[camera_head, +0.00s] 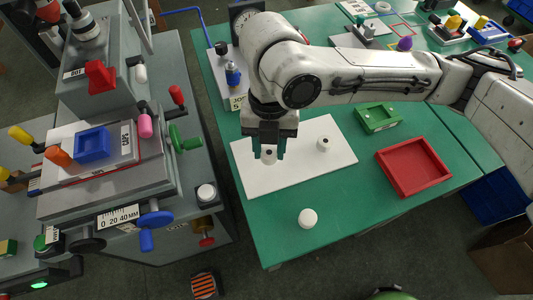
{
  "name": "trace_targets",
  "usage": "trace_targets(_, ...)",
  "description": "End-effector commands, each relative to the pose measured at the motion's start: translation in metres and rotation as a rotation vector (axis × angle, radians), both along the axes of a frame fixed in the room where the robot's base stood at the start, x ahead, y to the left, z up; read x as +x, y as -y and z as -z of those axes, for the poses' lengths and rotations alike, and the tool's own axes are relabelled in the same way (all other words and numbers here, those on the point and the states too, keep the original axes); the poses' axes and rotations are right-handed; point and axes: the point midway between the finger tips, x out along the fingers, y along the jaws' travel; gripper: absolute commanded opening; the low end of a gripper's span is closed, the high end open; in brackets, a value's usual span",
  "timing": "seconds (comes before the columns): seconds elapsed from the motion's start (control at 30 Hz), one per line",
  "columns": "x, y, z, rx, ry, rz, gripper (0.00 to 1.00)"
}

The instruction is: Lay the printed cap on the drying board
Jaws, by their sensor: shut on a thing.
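My gripper (269,147) points down over the left part of the white drying board (255,181) and is shut on a white printed cap (268,157). A dark mark shows on the cap's top, between the fingers. I cannot tell whether the cap touches the board or hangs just above it. A second printed cap (323,143) with a dark mark stands on the board to the right. A plain white cap (308,218) stands on the green table in front of the board. Another white cap (206,193) sits on a dark holder at the printer's right side.
The grey pad printer (115,185) with its levers and knobs fills the left. A red tray (413,167) and a green box (377,117) stand right of the board.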

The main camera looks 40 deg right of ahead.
Motion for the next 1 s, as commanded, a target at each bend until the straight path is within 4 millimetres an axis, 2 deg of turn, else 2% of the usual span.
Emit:
trace_targets(0.17,0.007,0.000,0.009,0.001,-0.001,-0.001,0.08)
trace_targets(0.23,0.012,0.001,0.016,-0.002,-0.001,0.001,0.08)
trace_targets(0.43,0.010,0.001,0.043,-0.001,-0.001,-0.001,0.08)
trace_targets(0.8,0.010,0.001,0.047,0.000,0.000,-0.001,0.08)
trace_targets(0.83,0.010,0.001,0.046,-0.001,0.001,-0.001,0.38)
trace_targets(1.0,0.010,0.001,0.046,-0.001,0.001,-0.001,0.55)
